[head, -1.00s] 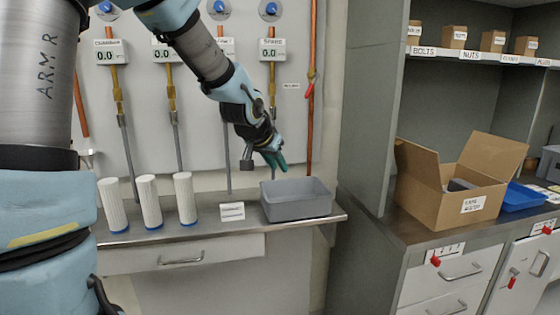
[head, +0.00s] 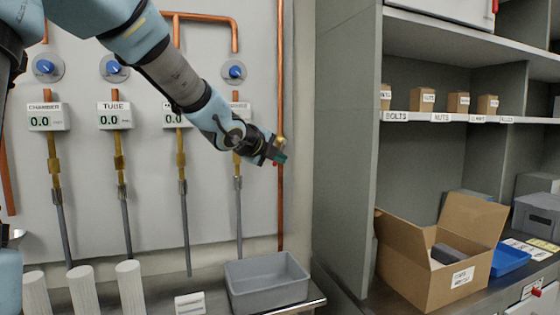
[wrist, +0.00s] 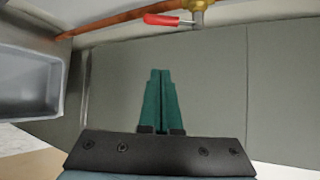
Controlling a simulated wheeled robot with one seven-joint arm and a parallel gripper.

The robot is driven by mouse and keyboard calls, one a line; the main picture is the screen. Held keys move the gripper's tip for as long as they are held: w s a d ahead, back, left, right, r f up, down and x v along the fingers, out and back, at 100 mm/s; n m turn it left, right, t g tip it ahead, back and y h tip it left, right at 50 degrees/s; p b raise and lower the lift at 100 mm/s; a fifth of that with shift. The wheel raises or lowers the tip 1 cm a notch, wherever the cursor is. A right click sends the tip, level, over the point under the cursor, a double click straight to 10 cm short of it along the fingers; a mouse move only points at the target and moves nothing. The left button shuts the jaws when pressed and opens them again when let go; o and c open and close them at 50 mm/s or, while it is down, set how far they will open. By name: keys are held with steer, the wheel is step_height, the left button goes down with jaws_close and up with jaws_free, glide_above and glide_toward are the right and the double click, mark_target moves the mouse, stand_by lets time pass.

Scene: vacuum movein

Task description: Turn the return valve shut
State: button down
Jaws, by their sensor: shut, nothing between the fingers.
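The return valve shows in the wrist view as a red lever (wrist: 161,20) on a brass body (wrist: 200,4), at the top of the picture. The lever points left and lies close along the copper pipe (wrist: 110,22). In the head view the brass body (head: 281,141) sits on the vertical copper pipe (head: 281,70), with the lever mostly hidden by my gripper. My gripper (head: 280,157) is at the pipe just below the brass body. In the wrist view its green fingers (wrist: 160,73) are together and empty, visibly apart from the lever.
A grey bin (head: 266,284) stands on the shelf below my gripper. Gauges and blue knobs (head: 234,72) line the panel left of the pipe. A tall grey cabinet side (head: 345,150) stands close right, with an open cardboard box (head: 432,265) beyond it.

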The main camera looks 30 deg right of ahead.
steer(key=w+d+f+p, duration=0.1)
steer(key=w+d+p, duration=0.1)
steer(key=w, duration=0.4)
steer(key=shift+x, duration=1.05)
steer(key=shift+s+d, duration=0.15)
steer(key=shift+s, duration=0.1)
steer(key=shift+w+r+y+b, duration=0.1)
steer(key=shift+y+b, duration=0.25)
steer(key=shift+y, duration=0.05)
